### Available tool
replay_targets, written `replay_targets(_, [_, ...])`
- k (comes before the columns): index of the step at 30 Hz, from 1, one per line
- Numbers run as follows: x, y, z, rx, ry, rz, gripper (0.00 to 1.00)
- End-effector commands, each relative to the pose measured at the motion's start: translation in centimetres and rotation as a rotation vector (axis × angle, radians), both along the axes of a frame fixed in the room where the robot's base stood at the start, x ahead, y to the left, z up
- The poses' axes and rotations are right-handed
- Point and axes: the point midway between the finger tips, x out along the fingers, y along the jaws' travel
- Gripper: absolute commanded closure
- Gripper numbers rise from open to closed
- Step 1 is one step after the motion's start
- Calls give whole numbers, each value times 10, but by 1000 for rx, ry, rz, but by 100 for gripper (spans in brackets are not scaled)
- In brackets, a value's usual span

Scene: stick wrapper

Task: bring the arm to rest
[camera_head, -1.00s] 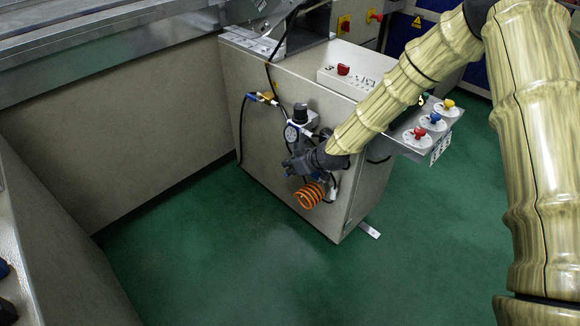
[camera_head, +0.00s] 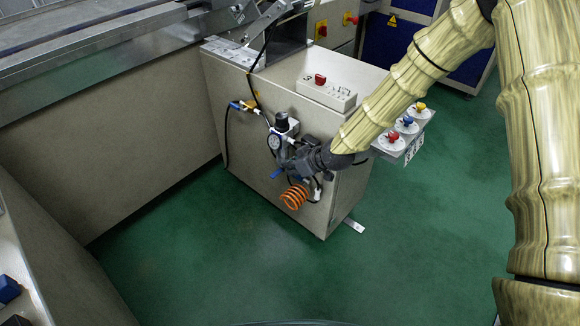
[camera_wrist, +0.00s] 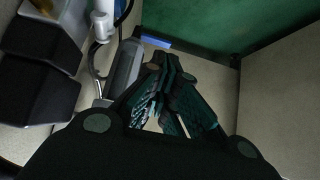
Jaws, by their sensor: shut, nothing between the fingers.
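My arm comes down from the upper right in the head view. Its dark gripper (camera_head: 302,160) is in front of the side of a beige machine cabinet, close to an air regulator with a gauge (camera_head: 274,142). I cannot tell whether it touches the fittings. The fingertips are hard to make out in the head view. In the wrist view the two ribbed fingers of my gripper (camera_wrist: 164,66) come together at their tips, with nothing between them.
An orange coiled hose (camera_head: 294,196) hangs just below my gripper. The cabinet (camera_head: 250,110) has a button box (camera_head: 326,92) and a knob panel (camera_head: 404,132) beside my forearm. A long beige machine wall (camera_head: 120,130) stands at left. Green floor (camera_head: 220,260) is open in front.

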Motion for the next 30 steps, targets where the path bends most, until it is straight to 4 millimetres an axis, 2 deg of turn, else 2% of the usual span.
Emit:
replay_targets(13, [0, 0, 0, 0, 0, -1, 100])
replay_targets(17, [-11, -4, -12, 1, 28, -18, 100])
replay_targets(20, [-36, -11, -38, 0, 88, -55, 100])
replay_targets(23, [-75, -24, -73, -4, 179, -117, 100])
replay_targets(30, [-186, -65, -147, -43, 399, -305, 100])
